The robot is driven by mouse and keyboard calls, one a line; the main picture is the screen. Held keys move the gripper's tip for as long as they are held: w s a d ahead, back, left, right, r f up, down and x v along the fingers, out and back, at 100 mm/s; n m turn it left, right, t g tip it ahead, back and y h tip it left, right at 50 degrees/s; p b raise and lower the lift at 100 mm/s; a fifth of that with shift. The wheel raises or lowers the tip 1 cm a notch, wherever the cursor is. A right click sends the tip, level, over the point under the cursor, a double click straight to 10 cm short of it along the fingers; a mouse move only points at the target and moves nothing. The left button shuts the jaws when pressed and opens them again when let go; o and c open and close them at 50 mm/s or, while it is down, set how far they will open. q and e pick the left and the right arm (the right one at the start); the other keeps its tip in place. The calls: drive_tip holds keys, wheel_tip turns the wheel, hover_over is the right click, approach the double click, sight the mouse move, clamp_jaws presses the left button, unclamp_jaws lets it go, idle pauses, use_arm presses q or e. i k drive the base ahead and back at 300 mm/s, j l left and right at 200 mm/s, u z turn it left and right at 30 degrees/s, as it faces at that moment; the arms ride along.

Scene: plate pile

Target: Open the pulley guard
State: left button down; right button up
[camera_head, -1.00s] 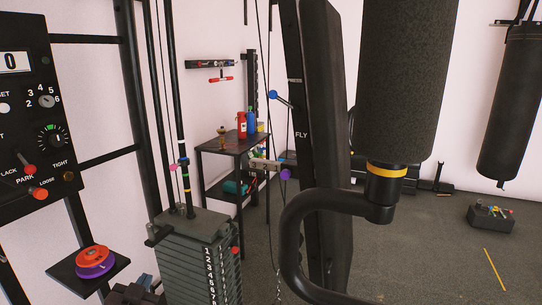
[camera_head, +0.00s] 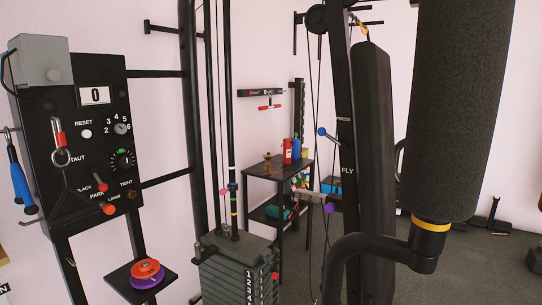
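A grey boxy cover (camera_head: 42,60) sits on the upper left corner of the black control panel (camera_head: 92,165), with a dark curved handle at its left side. It looks shut; I cannot tell for sure that it is the pulley guard. A red padlock-like piece with a metal ring (camera_head: 59,140) hangs on the panel below the cover. A round black pulley (camera_head: 317,18) shows at the top of the machine frame, with cables running down from it. Neither of my grippers is in view.
A weight stack (camera_head: 240,270) stands right of the panel. A small shelf (camera_head: 130,285) holds red and purple discs (camera_head: 147,272). A black side table (camera_head: 273,175) carries bottles. A large padded roller (camera_head: 455,110) blocks the right. Blue-handled tools (camera_head: 20,185) hang at the far left.

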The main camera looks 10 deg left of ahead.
sight(46, 59)
drive_tip(key=u, duration=1.4)
